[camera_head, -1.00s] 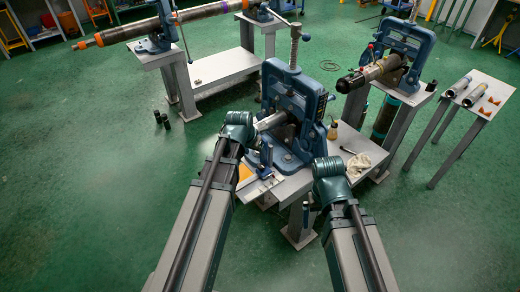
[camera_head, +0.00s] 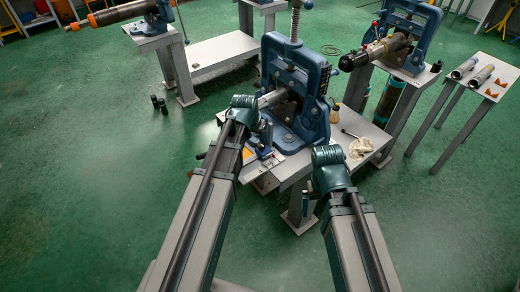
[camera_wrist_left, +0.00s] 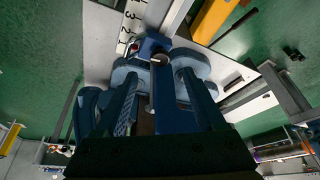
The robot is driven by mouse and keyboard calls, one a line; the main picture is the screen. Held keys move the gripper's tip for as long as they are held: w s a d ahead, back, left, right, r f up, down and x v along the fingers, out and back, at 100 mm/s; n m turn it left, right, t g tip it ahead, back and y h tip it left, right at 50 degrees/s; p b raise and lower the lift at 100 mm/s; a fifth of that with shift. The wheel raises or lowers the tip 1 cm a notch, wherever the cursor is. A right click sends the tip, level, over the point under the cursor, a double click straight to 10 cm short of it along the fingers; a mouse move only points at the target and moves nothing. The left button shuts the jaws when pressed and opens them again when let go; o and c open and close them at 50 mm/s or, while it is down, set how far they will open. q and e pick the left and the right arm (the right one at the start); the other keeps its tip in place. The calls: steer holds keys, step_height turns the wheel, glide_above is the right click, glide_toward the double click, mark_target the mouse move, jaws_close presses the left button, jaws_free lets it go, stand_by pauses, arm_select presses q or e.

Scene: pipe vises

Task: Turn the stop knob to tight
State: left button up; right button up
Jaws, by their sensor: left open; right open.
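The stop (camera_wrist_left: 155,44) is a small blue block on a white numbered scale (camera_wrist_left: 131,27), seen in the left wrist view. A small grey round end, which looks like the stop knob (camera_wrist_left: 158,58), shows on it. My left gripper (camera_wrist_left: 160,68) is open, with one blue fingertip on each side of the knob; I cannot tell if they touch it. In the head view the left gripper is mostly hidden behind its own wrist, beside the vise. My right gripper (camera_head: 312,197) is open by the bench's front edge, mostly hidden under its wrist.
The blue pipe vise (camera_head: 305,85) stands on the grey bench (camera_head: 292,178) behind both grippers, clamping a short pipe. A cloth (camera_head: 360,147) and a small bottle (camera_head: 334,114) lie to its right. A second vise (camera_head: 405,35) stands back right.

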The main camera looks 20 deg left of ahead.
mark_target(261, 145)
arm_select(q)
steer(key=b+x, duration=0.5)
steer(key=x, duration=0.1)
steer(key=shift+w+f, duration=0.1)
steer(key=shift+f, duration=0.15)
steer(key=shift+r, duration=0.1)
jaws_close()
